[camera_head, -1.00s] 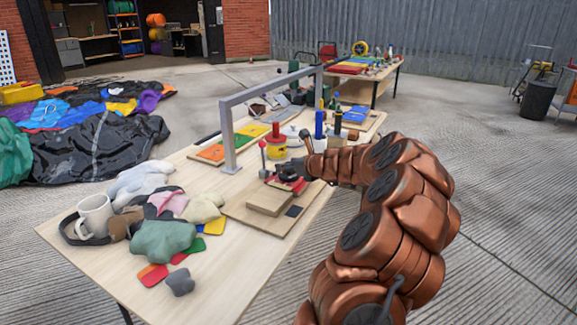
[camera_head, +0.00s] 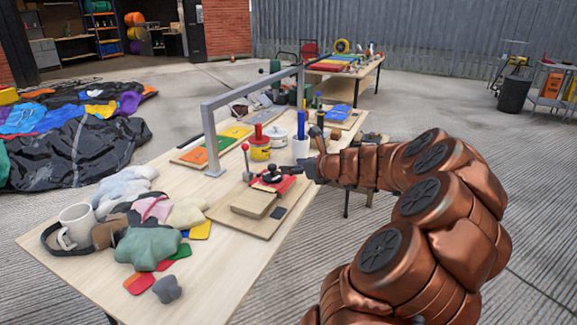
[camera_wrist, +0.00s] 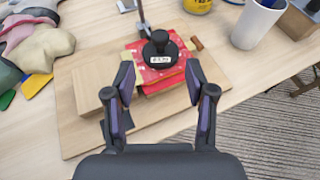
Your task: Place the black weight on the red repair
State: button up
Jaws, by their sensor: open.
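The black weight (camera_wrist: 160,50) is a round disc with a knob on top and a white label. It rests upright on the red repair (camera_wrist: 142,76), a red patch on a wooden board (camera_wrist: 72,118); they also show in the head view as the weight (camera_head: 272,174) and the red repair (camera_head: 285,184). My gripper (camera_wrist: 163,82) is open, with its fingers apart on the near side of the weight and nothing between them. In the head view my gripper (camera_head: 308,170) is just right of the weight, its fingers hard to make out.
A wooden block (camera_head: 253,204) lies at the board's near side. A red-knobbed lever (camera_head: 246,160) stands behind the weight. A grey metal frame (camera_head: 207,125) spans the table. A white cup (camera_wrist: 257,24) stands at right; cloth pieces (camera_head: 150,247) lie at left.

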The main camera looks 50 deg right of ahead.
jog(key=shift+s+r, duration=0.1)
jog(key=shift+s, duration=0.15)
